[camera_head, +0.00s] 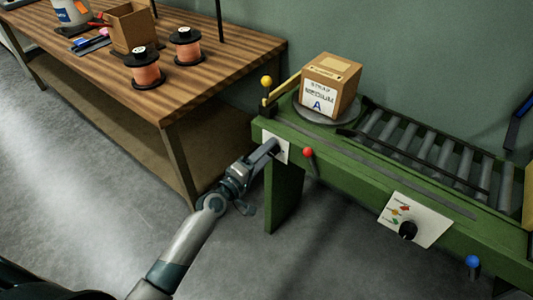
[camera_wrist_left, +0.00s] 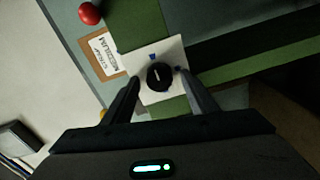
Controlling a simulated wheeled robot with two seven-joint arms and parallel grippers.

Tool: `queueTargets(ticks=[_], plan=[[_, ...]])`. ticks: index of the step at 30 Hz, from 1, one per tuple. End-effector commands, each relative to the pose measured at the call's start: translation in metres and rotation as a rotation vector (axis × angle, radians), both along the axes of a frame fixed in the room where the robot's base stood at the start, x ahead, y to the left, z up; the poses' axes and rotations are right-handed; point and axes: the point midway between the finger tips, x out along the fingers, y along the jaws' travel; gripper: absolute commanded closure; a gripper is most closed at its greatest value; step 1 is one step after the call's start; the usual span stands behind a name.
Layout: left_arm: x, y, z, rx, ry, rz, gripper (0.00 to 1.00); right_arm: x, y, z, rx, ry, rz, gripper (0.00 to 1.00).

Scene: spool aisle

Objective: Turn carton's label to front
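The brown carton (camera_head: 333,84) stands upright on a round grey turntable (camera_head: 328,115) at the left end of the green conveyor. Its white label, reading "STRAP MEDIUM A", shows on the face towards the head camera. The label also shows in the left wrist view (camera_wrist_left: 104,54). My left gripper (camera_head: 272,148) is at a white plate on the conveyor's front left. In the left wrist view its open fingers (camera_wrist_left: 157,80) stand either side of a black dial (camera_wrist_left: 160,76) on that plate. Contact with the dial cannot be told. My right gripper is out of view.
A yellow-knobbed lever (camera_head: 267,82) is left of the carton, and a red knob (camera_head: 309,153) is below it. Rollers (camera_head: 420,141) run right. A white panel (camera_head: 424,221) with arrows and a black knob is on the front. A wooden table (camera_head: 205,83) with spools stands left.

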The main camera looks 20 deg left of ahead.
Motion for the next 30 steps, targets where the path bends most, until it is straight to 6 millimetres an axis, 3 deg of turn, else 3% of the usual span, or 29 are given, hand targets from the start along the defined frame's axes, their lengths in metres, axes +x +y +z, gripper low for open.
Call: queueTargets(ticks=[14, 20, 30], plan=[[-0.009, 0.003, -0.001, 0.0, 0.001, -0.001, 0.47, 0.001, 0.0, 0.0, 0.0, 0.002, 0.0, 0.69], [-0.034, 0.012, -0.002, 0.002, 0.002, -0.001, 0.47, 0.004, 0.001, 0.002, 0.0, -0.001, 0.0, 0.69], [-0.096, 0.035, -0.003, 0.003, 0.002, -0.001, 0.47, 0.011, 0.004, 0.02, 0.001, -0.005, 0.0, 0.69]])
